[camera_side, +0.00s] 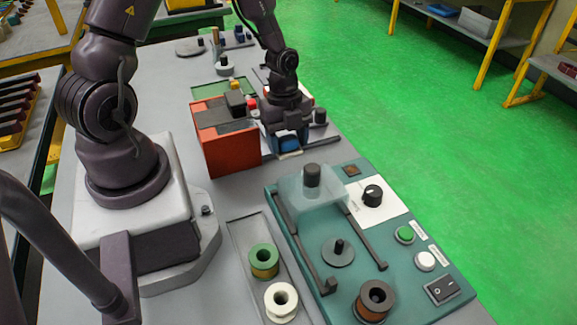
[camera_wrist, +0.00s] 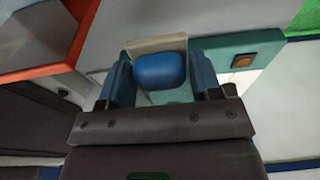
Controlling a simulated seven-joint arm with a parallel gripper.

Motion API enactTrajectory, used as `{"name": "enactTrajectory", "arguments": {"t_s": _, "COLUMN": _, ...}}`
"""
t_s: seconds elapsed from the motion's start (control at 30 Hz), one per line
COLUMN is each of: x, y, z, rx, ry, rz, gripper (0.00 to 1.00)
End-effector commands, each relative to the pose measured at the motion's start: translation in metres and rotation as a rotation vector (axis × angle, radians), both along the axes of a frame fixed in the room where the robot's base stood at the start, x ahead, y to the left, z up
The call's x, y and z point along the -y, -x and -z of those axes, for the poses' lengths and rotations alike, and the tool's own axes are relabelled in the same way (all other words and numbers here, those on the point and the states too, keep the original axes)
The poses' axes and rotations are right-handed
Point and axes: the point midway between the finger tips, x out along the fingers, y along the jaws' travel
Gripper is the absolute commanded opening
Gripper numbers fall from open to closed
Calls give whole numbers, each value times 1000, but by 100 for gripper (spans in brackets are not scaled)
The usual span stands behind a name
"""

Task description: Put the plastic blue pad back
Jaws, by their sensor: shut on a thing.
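My gripper (camera_side: 289,145) is beside the red-orange box, in the middle of the side view. It points down with its two fingers around the blue pad (camera_side: 289,142). In the wrist view, the rounded, glossy blue pad (camera_wrist: 160,70) sits between the two blue-grey fingers of my gripper (camera_wrist: 161,84). A pale beige block edge (camera_wrist: 156,44) shows just behind the pad. The gripper is shut on the pad. The pad's underside is hidden, and I cannot tell whether it touches anything below.
The red-orange box (camera_side: 228,150) stands close to the gripper's left. A teal control panel (camera_side: 410,275) with a clear cover (camera_side: 308,190), knob and buttons lies nearer. A grey tray (camera_side: 244,232) holds a green spool (camera_side: 264,260) and a white spool (camera_side: 281,300). Parts stand behind.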

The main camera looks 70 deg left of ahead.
Motion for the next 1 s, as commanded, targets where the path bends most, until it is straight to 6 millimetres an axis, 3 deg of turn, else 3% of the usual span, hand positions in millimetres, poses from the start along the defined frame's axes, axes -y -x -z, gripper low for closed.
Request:
{"name": "enactTrajectory", "arguments": {"t_s": 0.1, "x": 1, "y": 0, "z": 20, "rx": -3, "ry": 2, "rz": 3, "gripper": 36}}
{"name": "enactTrajectory", "arguments": {"t_s": 0.43, "x": 1, "y": 0, "z": 58, "rx": -2, "ry": 1, "rz": 1, "gripper": 36}}
{"name": "enactTrajectory", "arguments": {"t_s": 0.87, "x": 0, "y": -1, "z": 65, "rx": 1, "ry": -1, "rz": 1, "gripper": 36}}
{"name": "enactTrajectory", "arguments": {"t_s": 0.9, "x": 0, "y": -1, "z": 65, "rx": 2, "ry": -1, "rz": 1, "gripper": 65}}
{"name": "enactTrajectory", "arguments": {"t_s": 1.0, "x": 0, "y": -1, "z": 65, "rx": 1, "ry": -1, "rz": 1, "gripper": 84}}
